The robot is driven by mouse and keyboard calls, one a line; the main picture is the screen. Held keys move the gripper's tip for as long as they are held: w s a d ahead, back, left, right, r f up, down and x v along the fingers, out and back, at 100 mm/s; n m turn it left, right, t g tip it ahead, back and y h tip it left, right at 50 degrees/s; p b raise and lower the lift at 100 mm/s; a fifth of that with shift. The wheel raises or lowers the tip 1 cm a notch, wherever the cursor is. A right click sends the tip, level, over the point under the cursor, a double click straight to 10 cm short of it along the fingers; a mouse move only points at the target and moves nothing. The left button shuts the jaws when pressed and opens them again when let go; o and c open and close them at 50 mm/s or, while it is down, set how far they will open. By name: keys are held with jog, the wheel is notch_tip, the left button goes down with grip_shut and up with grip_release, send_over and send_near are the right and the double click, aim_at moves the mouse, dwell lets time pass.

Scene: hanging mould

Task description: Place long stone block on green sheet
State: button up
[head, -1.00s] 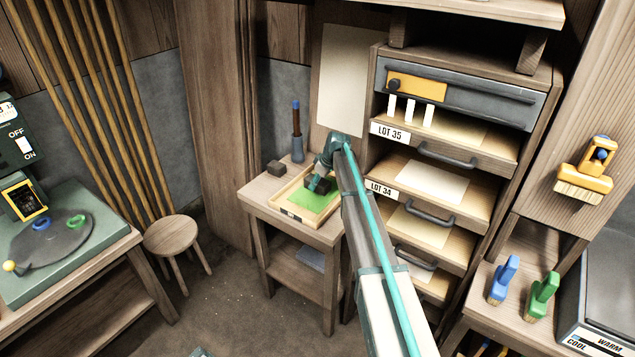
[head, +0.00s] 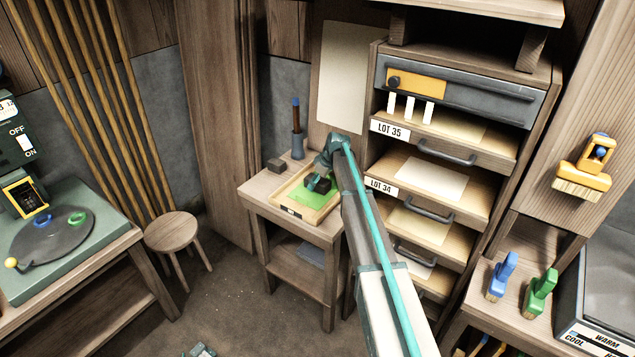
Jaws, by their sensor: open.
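The green sheet (head: 308,201) lies in a shallow wooden tray (head: 291,213) on a small wooden table. My gripper (head: 317,185) is low over the back part of the sheet and is open. Dark shapes at its fingers are too small to separate, so I cannot tell whether a block lies on the sheet between or under them. A grey stone block (head: 277,165) rests on the table behind the tray, apart from my gripper. I cannot tell whether it is the long one.
A holder with a dark stick (head: 297,145) stands at the table's back. A drawer cabinet (head: 447,152) with open drawers stands close on the right of my arm. A round stool (head: 172,231) stands left of the table, with open floor in front.

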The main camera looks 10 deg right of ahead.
aim_at(321, 181)
jog(key=shift+b+v, duration=0.8)
jog(key=shift+v, duration=1.3)
